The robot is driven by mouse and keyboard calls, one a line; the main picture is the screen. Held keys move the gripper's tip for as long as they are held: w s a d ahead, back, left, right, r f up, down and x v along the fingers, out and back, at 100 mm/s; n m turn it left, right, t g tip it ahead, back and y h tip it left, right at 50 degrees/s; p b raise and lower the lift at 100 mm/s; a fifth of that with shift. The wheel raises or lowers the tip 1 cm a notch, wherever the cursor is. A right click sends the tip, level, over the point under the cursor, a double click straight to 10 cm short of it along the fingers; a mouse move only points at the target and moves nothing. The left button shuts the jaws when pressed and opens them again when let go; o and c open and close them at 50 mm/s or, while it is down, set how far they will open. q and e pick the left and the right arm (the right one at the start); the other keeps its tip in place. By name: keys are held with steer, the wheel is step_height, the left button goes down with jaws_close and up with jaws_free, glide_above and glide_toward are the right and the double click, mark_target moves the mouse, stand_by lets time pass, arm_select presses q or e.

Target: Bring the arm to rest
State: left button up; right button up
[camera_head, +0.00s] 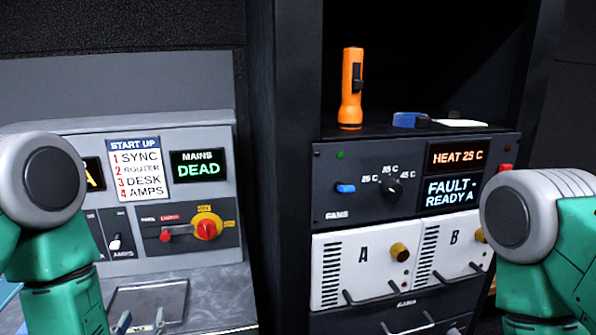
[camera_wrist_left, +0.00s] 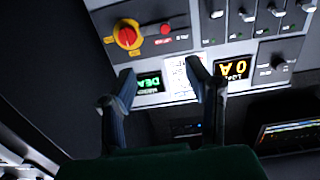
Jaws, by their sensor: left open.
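My left arm (camera_head: 45,240), green with a pale grey joint cap, comes in at the left edge of the head view. Its gripper (camera_head: 141,322) barely shows at the bottom edge, over the grey desk. In the left wrist view the two dark fingers of that gripper (camera_wrist_left: 160,78) stand apart with nothing between them. The panel shows behind them, upside down, with no visible contact. My right arm (camera_head: 540,240) is at the right edge of the head view, in front of the rack. I cannot make out its gripper.
The sloped panel carries a START UP card (camera_head: 135,170), a MAINS DEAD display (camera_head: 198,166) and a red-yellow rotary switch (camera_head: 207,227). An orange flashlight (camera_head: 351,90) stands on the rack, near a blue object (camera_head: 408,120). The rack display (camera_head: 452,191) reads FAULT - READY A, above modules A (camera_head: 364,257) and B.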

arm_select(q)
steer(key=s+d+f+m+g+h+b, duration=0.1)
steer(key=s+f+g+h+b, duration=0.15)
steer(key=s+f+g, duration=0.6)
steer(key=s+d+f+m+g+h+b, duration=0.1)
steer(key=s+f+b, duration=0.25)
steer(key=f, duration=0.95)
steer(key=s+f+g+b, duration=0.1)
steer(key=s+f+g, duration=0.1)
steer(key=s, duration=0.3)
steer(key=s+f+g, duration=0.2)
steer(key=s, duration=0.4)
steer(key=s+f+m+g+b, duration=0.1)
steer(key=s+f+g, duration=0.2)
steer(key=s, duration=0.2)
steer(key=shift+s+a+b, duration=0.2)
steer(key=shift+a+b, duration=0.1)
steer(key=shift+b, duration=0.05)
steer(key=shift+w+f+h, duration=0.15)
steer(key=shift+h, duration=0.1)
